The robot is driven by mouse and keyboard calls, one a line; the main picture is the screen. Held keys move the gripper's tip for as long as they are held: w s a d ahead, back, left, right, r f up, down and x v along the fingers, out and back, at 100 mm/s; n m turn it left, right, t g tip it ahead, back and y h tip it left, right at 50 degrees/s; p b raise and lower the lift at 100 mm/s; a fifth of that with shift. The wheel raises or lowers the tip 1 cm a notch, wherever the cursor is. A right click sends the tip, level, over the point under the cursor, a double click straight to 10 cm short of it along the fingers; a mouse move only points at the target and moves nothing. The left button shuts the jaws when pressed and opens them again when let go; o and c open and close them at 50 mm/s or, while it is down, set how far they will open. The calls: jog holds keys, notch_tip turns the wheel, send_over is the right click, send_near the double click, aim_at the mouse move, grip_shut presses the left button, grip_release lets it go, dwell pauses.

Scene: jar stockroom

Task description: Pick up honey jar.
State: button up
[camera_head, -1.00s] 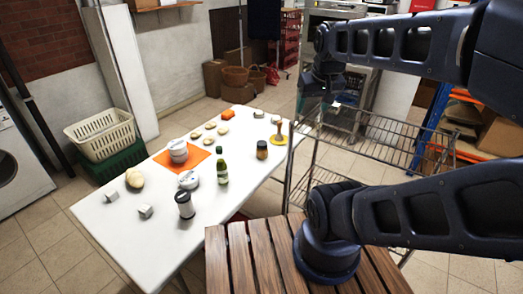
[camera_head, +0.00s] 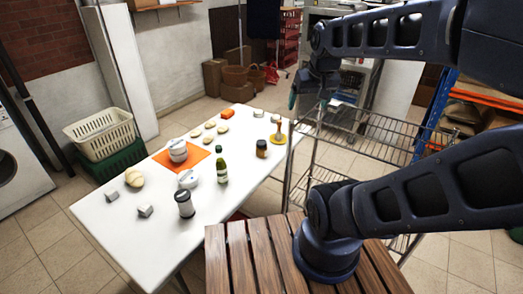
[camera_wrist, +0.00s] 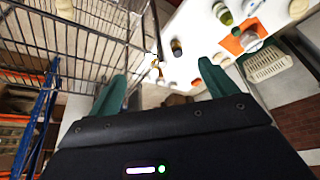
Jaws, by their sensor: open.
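The jar that looks like the honey jar (camera_head: 261,149), small and amber-brown with a dark lid, stands upright on the right side of the white table (camera_head: 108,230). A small dark-topped jar, apparently the same one, shows in the wrist view (camera_wrist: 176,48) beyond the fingers. My gripper (camera_wrist: 164,82) has two green fingers spread wide with nothing between them.
A green bottle (camera_head: 221,168) stands left of the jar, and a yellow-based wooden object (camera_head: 278,137) stands close behind it to the right. A wire rack (camera_head: 365,128) stands beside the table. White canisters, an orange mat (camera_head: 160,158) and a dark-lidded shaker (camera_head: 185,204) are farther left.

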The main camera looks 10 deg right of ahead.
jog(key=w+a+f+y, duration=0.15)
jog(key=w+f, duration=0.35)
jog(key=w, duration=0.7)
jog(key=m+h, duration=0.1)
jog(key=m, duration=0.1)
send_near(262, 147)
jog(key=shift+h, duration=0.95)
jog(key=shift+w+a+r+x, duration=0.1)
jog(key=shift+w+a+x, duration=0.2)
jog(key=shift+x, duration=2)
jog(key=shift+w+a+r+x, duration=0.2)
jog(key=shift+w+x, duration=0.15)
jog(key=shift+x, duration=2)
jog(key=shift+w+a+r+x, duration=0.1)
jog(key=shift+w+a+x, duration=0.2)
jog(key=shift+x, duration=2)
jog(key=shift+d, duration=0.1)
jog(key=c, duration=1.4)
